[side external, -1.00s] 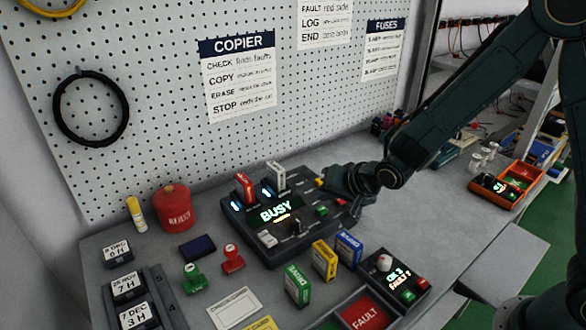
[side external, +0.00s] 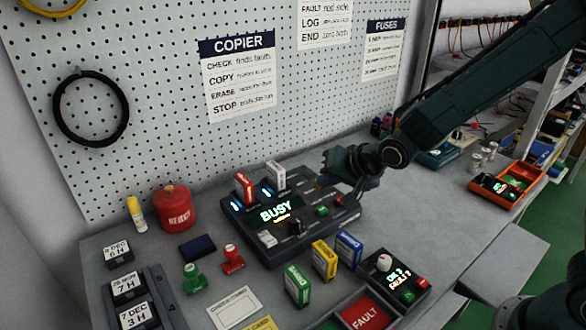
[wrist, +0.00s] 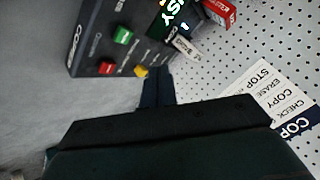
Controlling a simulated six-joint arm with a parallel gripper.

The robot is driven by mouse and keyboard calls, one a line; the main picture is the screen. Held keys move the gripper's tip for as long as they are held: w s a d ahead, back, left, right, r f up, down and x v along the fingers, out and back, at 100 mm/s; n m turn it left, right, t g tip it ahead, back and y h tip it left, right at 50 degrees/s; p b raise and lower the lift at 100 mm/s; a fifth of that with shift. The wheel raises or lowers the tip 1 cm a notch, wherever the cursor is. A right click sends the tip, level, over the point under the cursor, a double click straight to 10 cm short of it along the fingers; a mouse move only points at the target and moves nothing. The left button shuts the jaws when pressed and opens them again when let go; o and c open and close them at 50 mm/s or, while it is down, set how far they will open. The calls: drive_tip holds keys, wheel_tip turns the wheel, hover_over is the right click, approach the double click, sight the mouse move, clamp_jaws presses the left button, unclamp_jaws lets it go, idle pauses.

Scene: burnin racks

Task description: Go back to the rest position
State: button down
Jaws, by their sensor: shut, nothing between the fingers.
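My gripper (side external: 356,192) is above the right rear edge of the dark copier unit (side external: 238,232), raised clear of the buttons as far as I can see. In the wrist view its two fingers (wrist: 157,74) are together with nothing between them. The copier's screen (side external: 278,211) reads BUSY. A red drive (side external: 244,187) and a white drive (side external: 276,175) stand upright in its rear slots. The wrist view shows the copier's green button (wrist: 123,36), red button (wrist: 106,68) and yellow button (wrist: 141,71), the yellow one close to the fingertips in the picture.
Yellow (side external: 324,260), blue (side external: 348,247) and green (side external: 297,285) drives stand in front of the copier. A red FAULT tray (side external: 366,312) and a small tester (side external: 397,275) lie at front right. The pegboard (side external: 160,130) rises behind. The bench right of the copier is fairly clear.

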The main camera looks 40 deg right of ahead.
idle(0.3)
drive_tip(key=s+d+r+n+g, duration=0.2)
drive_tip(key=s+d+r+n, duration=0.3)
drive_tip(key=s+r, duration=0.7)
drive_tip(key=s+d+r+n, duration=0.1)
drive_tip(key=s, duration=0.7)
drive_tip(key=s+d+n+g+h, duration=0.1)
drive_tip(key=s+d, duration=0.1)
drive_tip(key=s, duration=0.6)
drive_tip(key=shift+s+d+r+n+g, duration=0.25)
drive_tip(key=shift+r+n+g, duration=0.05)
drive_tip(key=shift+r+n, duration=0.1)
idle(4.5)
